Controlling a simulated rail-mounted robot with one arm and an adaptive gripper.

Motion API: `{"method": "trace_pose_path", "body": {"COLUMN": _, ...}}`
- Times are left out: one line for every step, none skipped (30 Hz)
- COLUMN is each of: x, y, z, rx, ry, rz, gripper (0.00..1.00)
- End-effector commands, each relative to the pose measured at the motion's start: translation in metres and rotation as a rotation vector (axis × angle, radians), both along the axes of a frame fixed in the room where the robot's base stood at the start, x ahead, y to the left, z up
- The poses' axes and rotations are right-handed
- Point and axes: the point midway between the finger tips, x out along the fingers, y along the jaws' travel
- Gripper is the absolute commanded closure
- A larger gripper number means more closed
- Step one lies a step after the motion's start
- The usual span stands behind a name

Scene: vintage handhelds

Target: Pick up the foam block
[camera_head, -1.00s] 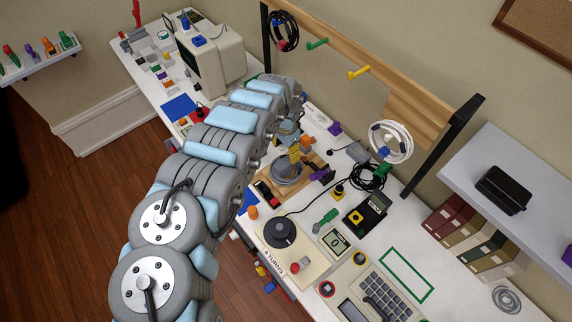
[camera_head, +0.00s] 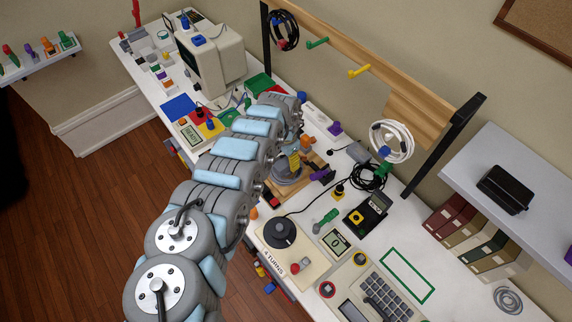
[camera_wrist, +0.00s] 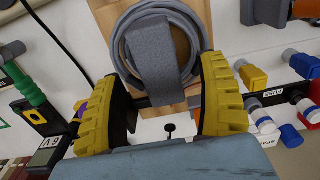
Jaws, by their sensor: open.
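A grey, rough-textured block (camera_wrist: 156,68), which looks like the foam block, lies across a round grey coil (camera_wrist: 124,50) in the wrist view. The coil rests on a wooden board (camera_wrist: 106,10). My gripper (camera_wrist: 165,78) has two yellow ridged fingers, spread apart. The block shows between and beyond the fingertips, with no clear contact; the exact depth gap cannot be told. In the head view my gripper (camera_head: 294,162) is over the wooden board (camera_head: 314,187), and I cannot pick out the block there.
Colored plugs (camera_wrist: 254,76) stand close on the right in the wrist view. In the head view, a black cable coil (camera_head: 368,178) and a turntable-like dial (camera_head: 280,233) are near the board.

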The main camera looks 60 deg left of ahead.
Motion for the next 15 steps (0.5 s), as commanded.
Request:
{"method": "trace_pose_path", "body": {"x": 0.001, "y": -0.001, "z": -0.005, "rx": 0.0, "ry": -0.002, "rz": 0.0, "gripper": 0.26}}
{"method": "trace_pose_path", "body": {"x": 0.001, "y": -0.001, "z": -0.007, "rx": 0.0, "ry": -0.002, "rz": 0.0, "gripper": 0.26}}
{"method": "trace_pose_path", "body": {"x": 0.001, "y": -0.001, "z": -0.01, "rx": -0.001, "ry": -0.001, "rz": 0.0, "gripper": 0.26}}
{"method": "trace_pose_path", "body": {"x": 0.001, "y": -0.002, "z": -0.012, "rx": -0.002, "ry": 0.0, "rz": -0.001, "gripper": 0.26}}
{"method": "trace_pose_path", "body": {"x": 0.0, "y": -0.002, "z": -0.015, "rx": -0.002, "ry": 0.0, "rz": 0.0, "gripper": 0.26}}
{"method": "trace_pose_path", "body": {"x": 0.001, "y": -0.003, "z": -0.021, "rx": -0.002, "ry": 0.0, "rz": -0.001, "gripper": 0.26}}
{"method": "trace_pose_path", "body": {"x": 0.001, "y": -0.002, "z": -0.025, "rx": -0.002, "ry": 0.0, "rz": -0.001, "gripper": 0.26}}
{"method": "trace_pose_path", "body": {"x": 0.001, "y": -0.002, "z": -0.028, "rx": -0.002, "ry": -0.001, "rz": 0.0, "gripper": 0.26}}
{"method": "trace_pose_path", "body": {"x": 0.001, "y": -0.002, "z": -0.031, "rx": -0.001, "ry": -0.001, "rz": 0.0, "gripper": 0.26}}
{"method": "trace_pose_path", "body": {"x": 0.001, "y": -0.002, "z": -0.033, "rx": -0.001, "ry": -0.001, "rz": 0.0, "gripper": 0.26}}
{"method": "trace_pose_path", "body": {"x": 0.001, "y": -0.002, "z": -0.034, "rx": 0.0, "ry": -0.001, "rz": -0.001, "gripper": 0.26}}
{"method": "trace_pose_path", "body": {"x": 0.001, "y": -0.001, "z": -0.035, "rx": 0.0, "ry": 0.0, "rz": -0.001, "gripper": 0.26}}
{"method": "trace_pose_path", "body": {"x": 0.0, "y": -0.001, "z": -0.036, "rx": 0.001, "ry": 0.0, "rz": -0.001, "gripper": 0.26}}
{"method": "trace_pose_path", "body": {"x": 0.0, "y": -0.001, "z": -0.036, "rx": 0.001, "ry": 0.0, "rz": 0.0, "gripper": 0.26}}
{"method": "trace_pose_path", "body": {"x": 0.0, "y": -0.001, "z": -0.035, "rx": 0.001, "ry": 0.0, "rz": 0.0, "gripper": 0.26}}
